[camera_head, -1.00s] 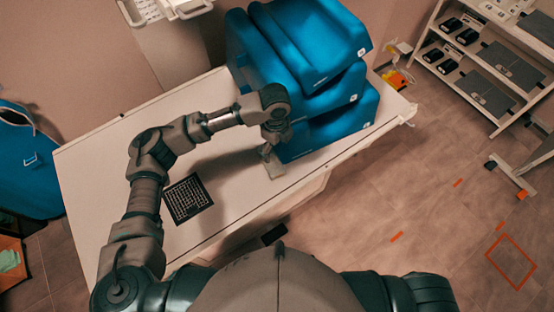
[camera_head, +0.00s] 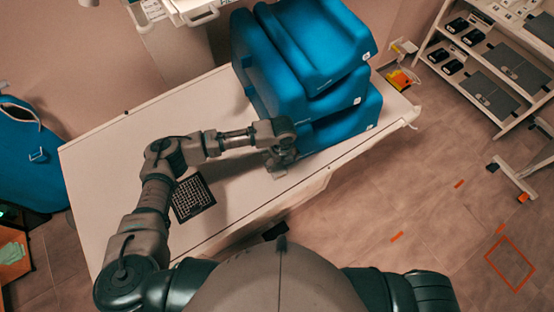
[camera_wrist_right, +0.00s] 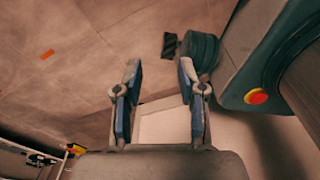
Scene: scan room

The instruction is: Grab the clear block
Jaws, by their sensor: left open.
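The clear block (camera_head: 275,174) is a small pale piece on the white table (camera_head: 120,160), near its front edge beside the blue cushions. My left gripper (camera_head: 279,163) is right over it and hides most of it. That gripper is open; whether its fingers touch the block is too small to tell. My right gripper (camera_wrist_right: 160,76) is open and empty in the right wrist view, its two fingers apart. It is not seen in the head view.
Stacked blue cushions (camera_head: 352,122) stand close to the right of my left gripper. A black patterned board (camera_head: 192,198) lies on the table to the left. A shelf (camera_head: 495,75) stands at the far right. The floor (camera_head: 400,200) between is mostly clear.

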